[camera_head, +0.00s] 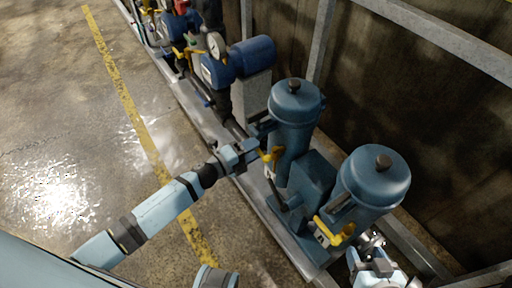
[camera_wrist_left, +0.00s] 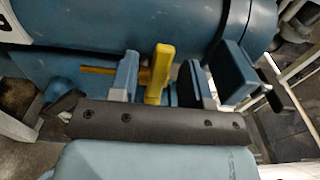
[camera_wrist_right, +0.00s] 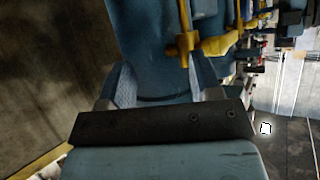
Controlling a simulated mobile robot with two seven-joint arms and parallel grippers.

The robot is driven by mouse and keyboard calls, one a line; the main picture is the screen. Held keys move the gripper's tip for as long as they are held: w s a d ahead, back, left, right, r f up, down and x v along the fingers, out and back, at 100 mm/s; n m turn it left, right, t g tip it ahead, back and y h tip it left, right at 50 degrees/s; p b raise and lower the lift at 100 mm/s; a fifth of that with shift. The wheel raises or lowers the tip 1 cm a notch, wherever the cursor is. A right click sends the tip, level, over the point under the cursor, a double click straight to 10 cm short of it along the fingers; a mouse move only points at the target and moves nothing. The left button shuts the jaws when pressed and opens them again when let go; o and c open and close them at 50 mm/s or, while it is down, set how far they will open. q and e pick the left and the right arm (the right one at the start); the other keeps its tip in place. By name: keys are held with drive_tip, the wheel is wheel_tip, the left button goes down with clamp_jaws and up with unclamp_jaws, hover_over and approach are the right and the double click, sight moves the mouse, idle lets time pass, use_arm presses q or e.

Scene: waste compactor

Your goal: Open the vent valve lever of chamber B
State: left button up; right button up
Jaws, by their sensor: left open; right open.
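Two blue cylindrical chambers with domed lids stand side by side in the head view, the farther one (camera_head: 294,112) and the nearer one (camera_head: 372,180). No chamber letter is readable. A yellow lever (camera_head: 271,156) is on the farther chamber; another (camera_head: 330,232) is on the nearer one. My left gripper (camera_head: 256,150) is at the farther chamber. In the left wrist view its open fingers (camera_wrist_left: 158,80) stand either side of a yellow lever (camera_wrist_left: 159,72). My right gripper (camera_head: 370,254) is open beside the nearer chamber, with yellow fittings (camera_wrist_right: 188,44) ahead in its wrist view.
A pressure gauge (camera_head: 216,45) and a blue motor-like cylinder (camera_head: 252,55) stand farther along the same base. A wall with metal framing rises behind the chambers. Open floor with a yellow line (camera_head: 118,75) lies to the left.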

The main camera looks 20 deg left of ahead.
use_arm(q)
drive_tip(key=shift+x, duration=0.8)
drive_tip(key=shift+s, duration=0.1)
clamp_jaws()
